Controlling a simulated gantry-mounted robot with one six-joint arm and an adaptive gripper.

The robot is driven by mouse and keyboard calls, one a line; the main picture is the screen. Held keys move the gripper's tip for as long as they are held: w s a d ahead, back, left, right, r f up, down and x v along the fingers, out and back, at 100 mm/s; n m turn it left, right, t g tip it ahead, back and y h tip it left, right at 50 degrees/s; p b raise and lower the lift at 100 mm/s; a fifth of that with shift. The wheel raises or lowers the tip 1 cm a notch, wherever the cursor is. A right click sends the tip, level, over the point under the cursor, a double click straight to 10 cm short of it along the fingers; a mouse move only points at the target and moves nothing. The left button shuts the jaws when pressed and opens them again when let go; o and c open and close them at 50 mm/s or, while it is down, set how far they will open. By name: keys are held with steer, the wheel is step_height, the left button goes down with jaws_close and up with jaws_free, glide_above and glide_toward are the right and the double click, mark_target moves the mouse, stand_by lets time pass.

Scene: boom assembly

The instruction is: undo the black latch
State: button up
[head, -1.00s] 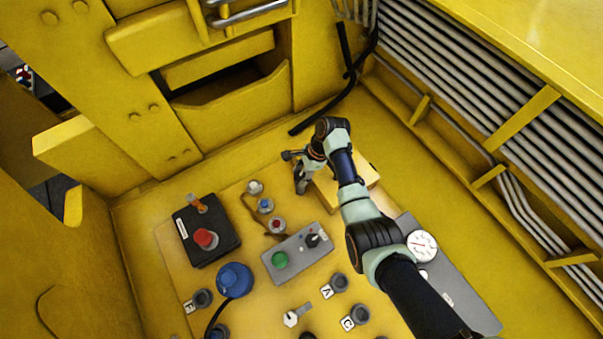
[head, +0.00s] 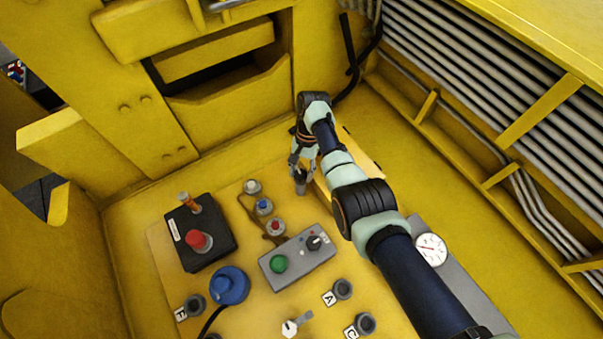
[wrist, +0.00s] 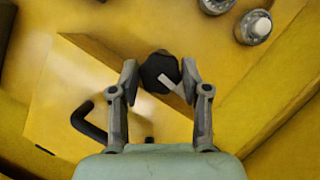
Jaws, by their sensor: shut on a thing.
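The black latch (wrist: 158,72) shows in the wrist view as a dark rounded knob with a white bar across it, beside the edge of a yellow box (wrist: 80,85). The two fingertips of my gripper (wrist: 160,76) are on either side of it, shut on it. In the head view, my gripper (head: 302,172) points down at a small dark upright post, just right of the row of small knobs. The arm hides most of the box there. A bent black handle (wrist: 86,122) is on the box, left of the fingers in the wrist view.
A grey control box with a green button (head: 279,263) stands close in front of the gripper. Small knobs (head: 264,207) are to its left. A black box with a red button (head: 198,242) and a blue knob (head: 229,285) are farther left. Pipes line the right wall.

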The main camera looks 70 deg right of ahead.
steer(key=shift+n+g+b, duration=0.3)
steer(key=shift+n+b, duration=0.1)
steer(key=shift+n, duration=0.3)
steer(key=o, duration=1.1)
steer(key=shift+o, duration=0.2)
steer(key=v, duration=1.2)
steer(key=shift+w, duration=0.1)
